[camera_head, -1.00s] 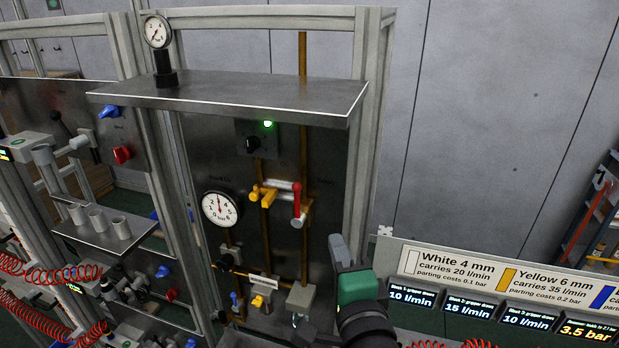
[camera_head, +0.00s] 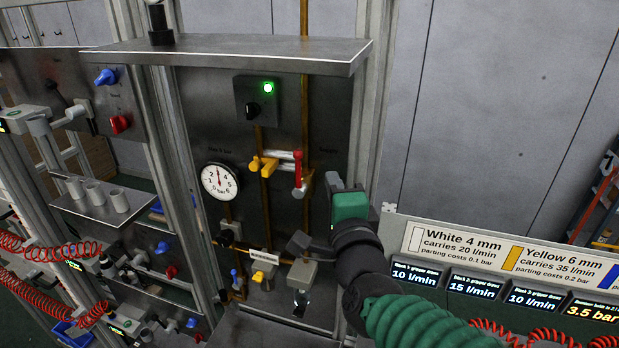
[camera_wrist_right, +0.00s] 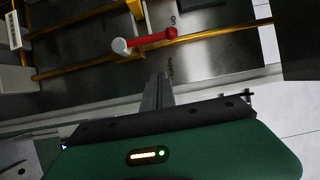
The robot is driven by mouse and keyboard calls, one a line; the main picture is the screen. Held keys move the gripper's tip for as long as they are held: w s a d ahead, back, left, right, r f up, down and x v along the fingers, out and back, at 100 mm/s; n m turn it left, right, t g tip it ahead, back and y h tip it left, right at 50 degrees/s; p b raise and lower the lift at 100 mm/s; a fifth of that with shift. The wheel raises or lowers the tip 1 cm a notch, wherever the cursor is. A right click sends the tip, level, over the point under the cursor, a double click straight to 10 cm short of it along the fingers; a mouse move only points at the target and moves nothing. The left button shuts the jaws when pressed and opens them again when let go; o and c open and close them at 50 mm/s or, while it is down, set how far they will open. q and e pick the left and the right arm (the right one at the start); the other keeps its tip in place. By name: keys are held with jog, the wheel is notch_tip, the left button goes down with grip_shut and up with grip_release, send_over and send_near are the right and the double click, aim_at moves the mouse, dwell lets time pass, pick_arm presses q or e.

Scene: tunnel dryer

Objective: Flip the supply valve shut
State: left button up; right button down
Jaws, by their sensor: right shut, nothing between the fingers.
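The supply valve has a red lever (camera_head: 298,170) that hangs down along the right-hand copper pipe and ends in a pale tip. It sits at the right end of a short silver and yellow cross-piece on the dark panel. The lever also shows in the right wrist view (camera_wrist_right: 150,40), with its white tip to the left. My right gripper (camera_head: 334,182) is shut and empty, just right of the lever in the head view. In the right wrist view its fingers (camera_wrist_right: 158,88) are apart from the lever. My left gripper is not in view.
A metal shelf (camera_head: 230,52) juts out above the panel. A round gauge (camera_head: 220,181) and a black knob (camera_head: 253,109) beside a lit green lamp (camera_head: 268,88) are on the panel. A sign board (camera_head: 485,255) with displays stands at the right.

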aim_at(299, 173)
jog(key=w+a+p, duration=0.1)
jog(key=a, duration=0.1)
jog(key=w+a+p, duration=0.2)
jog(key=shift+p, duration=0.3)
jog(key=shift+s+a, duration=0.15)
jog(key=shift+w, duration=0.3)
